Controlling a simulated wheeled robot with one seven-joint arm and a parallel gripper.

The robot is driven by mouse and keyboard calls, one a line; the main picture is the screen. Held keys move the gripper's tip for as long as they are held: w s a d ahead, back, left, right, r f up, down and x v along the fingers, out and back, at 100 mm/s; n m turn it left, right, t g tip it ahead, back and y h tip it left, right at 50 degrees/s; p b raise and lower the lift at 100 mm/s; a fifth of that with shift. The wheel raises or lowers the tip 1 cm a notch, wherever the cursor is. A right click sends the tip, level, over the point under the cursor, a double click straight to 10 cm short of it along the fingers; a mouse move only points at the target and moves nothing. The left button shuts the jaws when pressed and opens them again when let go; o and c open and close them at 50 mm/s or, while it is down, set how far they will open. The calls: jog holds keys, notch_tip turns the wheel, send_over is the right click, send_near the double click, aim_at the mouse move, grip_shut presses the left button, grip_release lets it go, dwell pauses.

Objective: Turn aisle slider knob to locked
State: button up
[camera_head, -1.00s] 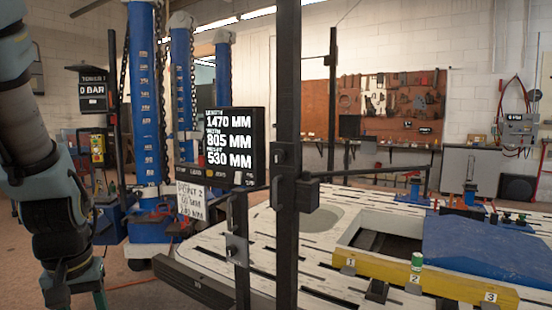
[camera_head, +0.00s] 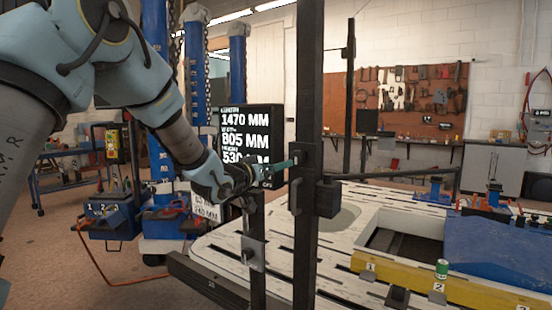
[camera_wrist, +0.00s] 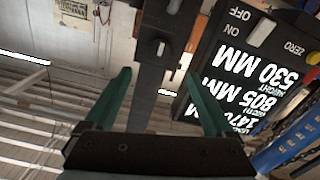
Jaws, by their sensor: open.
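The dark slider (camera_head: 306,158) sits on the upright black post (camera_head: 309,60) near the middle of the head view, with a block on its right side. In the wrist view the slider (camera_wrist: 166,22) is above and between my fingers, with a small knob (camera_wrist: 161,48) on its face. My gripper (camera_head: 287,164) reaches in from the left, with its teal fingertips close to the slider. In the wrist view my gripper (camera_wrist: 160,80) is open, with nothing held between the fingers. I cannot tell whether the fingertips touch the knob, or read its locked mark.
A black display (camera_head: 262,120) reading 1470, 805 and 530 MM stands just left of the post, close behind my gripper. The slotted white bench (camera_head: 225,240) lies below, with a yellow numbered beam (camera_head: 405,278) and blue panel (camera_head: 500,250). Blue columns stand behind.

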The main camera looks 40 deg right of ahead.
aim_at(296, 158)
jog(key=p+x, duration=0.4)
jog(key=x, duration=0.6)
jog(key=shift+w+d, duration=0.1)
jog(key=shift+d, duration=0.25)
jog(key=c, duration=1.4)
